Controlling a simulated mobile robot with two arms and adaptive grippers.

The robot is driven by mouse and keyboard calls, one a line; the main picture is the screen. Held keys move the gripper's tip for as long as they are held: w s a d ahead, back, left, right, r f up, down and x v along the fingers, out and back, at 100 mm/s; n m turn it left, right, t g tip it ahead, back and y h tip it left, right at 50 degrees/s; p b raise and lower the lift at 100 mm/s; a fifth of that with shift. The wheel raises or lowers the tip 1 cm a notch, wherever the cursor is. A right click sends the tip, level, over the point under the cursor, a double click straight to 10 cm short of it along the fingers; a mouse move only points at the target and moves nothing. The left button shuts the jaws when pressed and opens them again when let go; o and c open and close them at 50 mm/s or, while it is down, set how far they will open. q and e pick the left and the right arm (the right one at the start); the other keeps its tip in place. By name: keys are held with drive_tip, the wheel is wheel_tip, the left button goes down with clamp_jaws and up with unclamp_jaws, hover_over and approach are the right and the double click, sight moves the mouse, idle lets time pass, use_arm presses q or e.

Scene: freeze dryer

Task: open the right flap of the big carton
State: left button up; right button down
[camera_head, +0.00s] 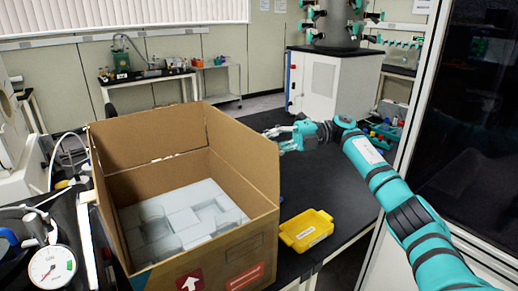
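The big brown carton (207,258) stands open-topped on the dark table, with white boxes or blocks (180,215) inside. Its right flap (243,150) stands up, roughly in line with the right wall. The back flap (150,137) also stands up. My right gripper (272,140) is just right of the right flap's far upper part, its fingers pointing left toward it. The fingers look spread, with nothing between them. Whether they touch the flap I cannot tell. My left gripper is out of view.
A yellow bin (306,230) sits on the dark table right of the carton. A pressure gauge (52,267) and tubing are at the lower left. A glass-panelled door or cabinet (470,130) is at the right. The tabletop behind the bin looks clear.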

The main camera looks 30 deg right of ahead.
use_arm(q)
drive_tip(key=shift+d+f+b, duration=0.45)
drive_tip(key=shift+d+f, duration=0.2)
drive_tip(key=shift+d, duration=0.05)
use_arm(e)
drive_tip(key=shift+d+f+m+y, duration=0.35)
drive_tip(key=shift+d+y, duration=0.25)
drive_tip(key=shift+d, duration=0.2)
drive_tip(key=c, duration=1.5)
unclamp_jaws()
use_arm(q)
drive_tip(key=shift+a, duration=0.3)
use_arm(e)
drive_tip(key=v, duration=0.7)
drive_tip(key=shift+s+d, duration=0.1)
drive_tip(key=shift+d, duration=0.1)
drive_tip(key=shift+f, duration=0.1)
